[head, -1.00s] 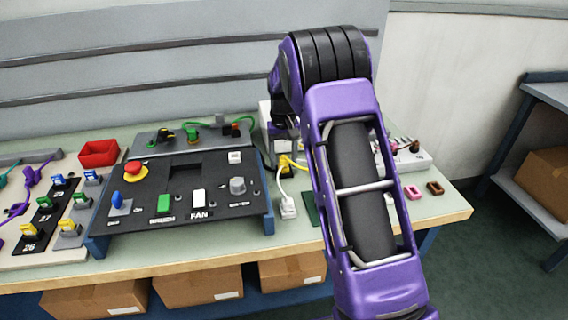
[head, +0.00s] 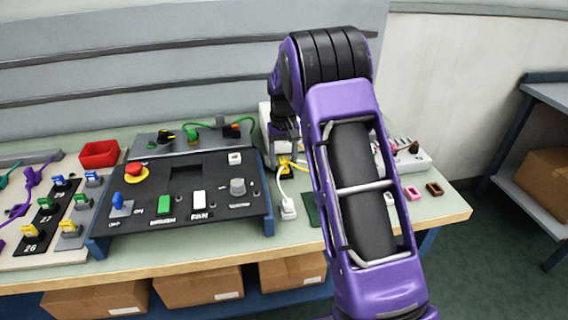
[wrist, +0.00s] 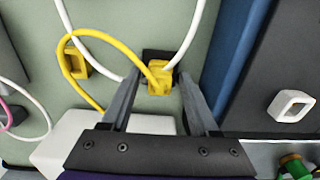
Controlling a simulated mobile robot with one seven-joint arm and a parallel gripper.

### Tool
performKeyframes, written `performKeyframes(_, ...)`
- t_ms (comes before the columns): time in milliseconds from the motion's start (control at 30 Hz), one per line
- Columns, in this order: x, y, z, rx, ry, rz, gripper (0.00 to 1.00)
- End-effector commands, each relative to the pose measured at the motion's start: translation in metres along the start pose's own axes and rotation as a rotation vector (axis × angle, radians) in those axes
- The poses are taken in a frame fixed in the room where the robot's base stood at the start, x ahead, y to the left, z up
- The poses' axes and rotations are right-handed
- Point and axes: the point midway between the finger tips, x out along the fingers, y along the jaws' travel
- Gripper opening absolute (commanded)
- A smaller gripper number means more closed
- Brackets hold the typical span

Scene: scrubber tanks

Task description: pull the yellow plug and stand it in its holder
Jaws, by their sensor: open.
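The yellow plug (wrist: 159,80) sits at a small black block (wrist: 156,55), with a yellow cable looping off to the left in the wrist view. In the head view the plug (head: 284,162) is right of the control panel, partly hidden by my arm. My gripper (wrist: 159,74) is open, with one finger on each side of the plug; I cannot tell if they touch it. A yellow square ring (wrist: 76,60), apparently the holder, stands empty on the table to the left in the wrist view, with the cable looping over it.
White cables run close to the plug. A white box (wrist: 110,140) lies near the fingers. The control panel (head: 180,195) stands close beside the plug. Pink (head: 412,193) and brown (head: 434,189) rings stand at the table's right, where some surface is free.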

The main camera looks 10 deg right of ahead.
Motion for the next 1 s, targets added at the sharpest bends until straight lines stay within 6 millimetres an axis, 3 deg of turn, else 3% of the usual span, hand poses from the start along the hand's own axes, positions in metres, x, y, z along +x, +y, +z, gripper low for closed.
performKeyframes(233, 0.0001, 0.0001, 0.0001, 0.0, 0.0, 0.0, 0.61)
performKeyframes(600, 0.0, 0.0, 0.0, 0.0, 0.0, 0.0, 0.0)
performKeyframes(1000, -0.0001, 0.0, -0.0001, 0.0, 0.0, 0.0, 0.0)
